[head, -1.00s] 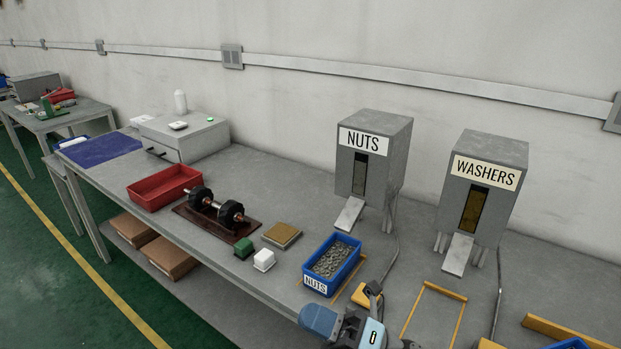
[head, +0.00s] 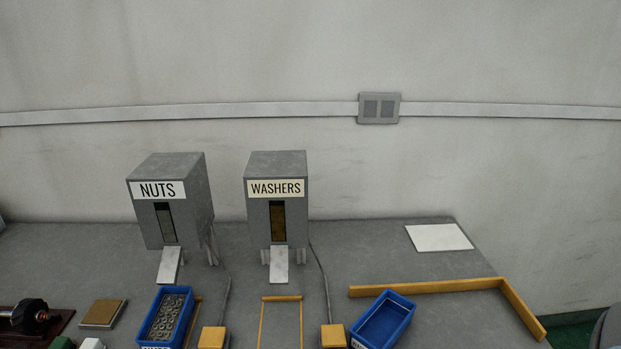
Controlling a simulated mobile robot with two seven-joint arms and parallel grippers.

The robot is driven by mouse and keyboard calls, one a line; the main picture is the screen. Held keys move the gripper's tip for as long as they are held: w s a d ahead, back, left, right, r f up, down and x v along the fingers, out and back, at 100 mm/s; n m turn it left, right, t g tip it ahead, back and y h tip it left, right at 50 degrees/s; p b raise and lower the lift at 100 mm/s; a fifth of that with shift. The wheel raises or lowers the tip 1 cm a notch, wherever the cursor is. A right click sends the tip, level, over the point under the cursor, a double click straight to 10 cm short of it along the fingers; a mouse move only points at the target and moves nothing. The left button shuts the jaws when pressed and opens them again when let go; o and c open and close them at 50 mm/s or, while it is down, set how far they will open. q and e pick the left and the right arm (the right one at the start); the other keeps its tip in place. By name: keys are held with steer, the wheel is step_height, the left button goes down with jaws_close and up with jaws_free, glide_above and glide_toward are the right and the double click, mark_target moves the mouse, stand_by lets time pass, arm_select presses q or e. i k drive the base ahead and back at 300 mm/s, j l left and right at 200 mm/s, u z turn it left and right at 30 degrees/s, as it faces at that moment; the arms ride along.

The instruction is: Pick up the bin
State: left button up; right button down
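Two blue bins stand on the grey table in the head view. One bin (head: 187,316), at lower left, holds many small metal nuts; its front label is cut off by the bottom edge. The other bin (head: 385,322), right of centre, looks empty and is turned at an angle. Its front label is also mostly cut off. Neither of my grippers shows in this view.
Grey dispensers marked NUTS (head: 180,205) and WASHERS (head: 281,200) stand behind. Yellow blocks (head: 212,338) (head: 333,336) and a thin yellow frame (head: 282,299) lie between the bins. A yellow angled rail (head: 430,287) borders the right. A white sheet (head: 438,237) lies at back right.

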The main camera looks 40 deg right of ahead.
mark_target(386, 321)
steer(key=z, duration=0.4)
steer(key=i+l+z, duration=0.1)
steer(key=z, duration=0.75)
steer(key=i+z, duration=0.1)
steer(key=z, duration=0.3)
